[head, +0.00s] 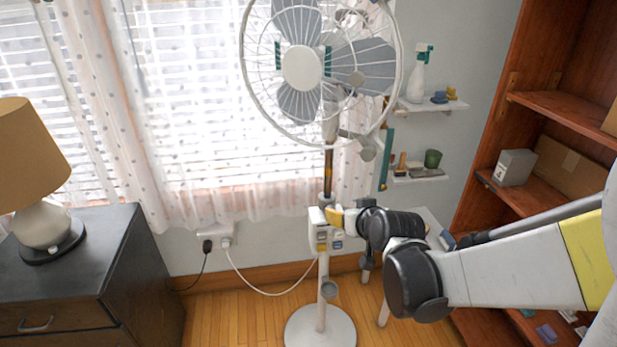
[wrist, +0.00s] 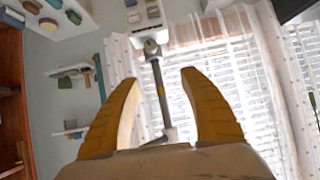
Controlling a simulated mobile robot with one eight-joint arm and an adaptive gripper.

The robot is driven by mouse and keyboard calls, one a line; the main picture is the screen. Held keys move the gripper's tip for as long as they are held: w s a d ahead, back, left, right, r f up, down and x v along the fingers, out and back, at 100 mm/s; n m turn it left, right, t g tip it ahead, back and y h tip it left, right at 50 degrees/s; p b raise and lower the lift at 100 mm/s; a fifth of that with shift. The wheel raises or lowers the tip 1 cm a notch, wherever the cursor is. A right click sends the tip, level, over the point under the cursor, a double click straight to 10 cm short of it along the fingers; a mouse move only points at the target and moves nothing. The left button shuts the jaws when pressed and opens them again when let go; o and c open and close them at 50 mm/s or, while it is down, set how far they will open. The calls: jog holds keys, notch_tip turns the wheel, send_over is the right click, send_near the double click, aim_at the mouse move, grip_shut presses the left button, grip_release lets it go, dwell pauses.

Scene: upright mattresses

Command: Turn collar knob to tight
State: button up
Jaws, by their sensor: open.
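A white standing fan (head: 302,68) stands before the window, its dark inner rod (head: 328,172) running down into a collar (head: 325,200) above a white control box (head: 322,240). In the wrist view, which looks upside down, a grey rounded knob-like part (wrist: 150,47) sits at the collar where the rod (wrist: 160,95) meets the box (wrist: 143,14). My gripper (head: 338,217) is beside the collar and box at their right. In the wrist view its yellow fingers (wrist: 158,80) are spread, with the rod showing between them and nothing held. The knob's setting cannot be read.
A grey round part (head: 329,289) is on the lower pole above the fan's round base (head: 320,328). A dark cabinet (head: 75,270) with a lamp (head: 42,222) stands left. Wall shelves (head: 432,105) and a wooden bookcase (head: 530,130) are right. A cord (head: 270,291) hangs to the floor.

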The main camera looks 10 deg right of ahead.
jog(key=w+f+b, duration=0.1)
jog(key=w+f, duration=0.3)
jog(key=w, duration=0.1)
jog(key=w+f+t+b, duration=0.1)
jog(key=w+f+b, duration=0.1)
jog(key=w+f, duration=0.2)
jog(key=w+f+t+b, duration=0.1)
jog(key=w+f+b, duration=0.1)
jog(key=w+f, duration=0.3)
jog(key=shift+w+d, duration=0.15)
jog(key=shift+w, duration=0.95)
jog(key=shift+r, duration=0.1)
grip_shut()
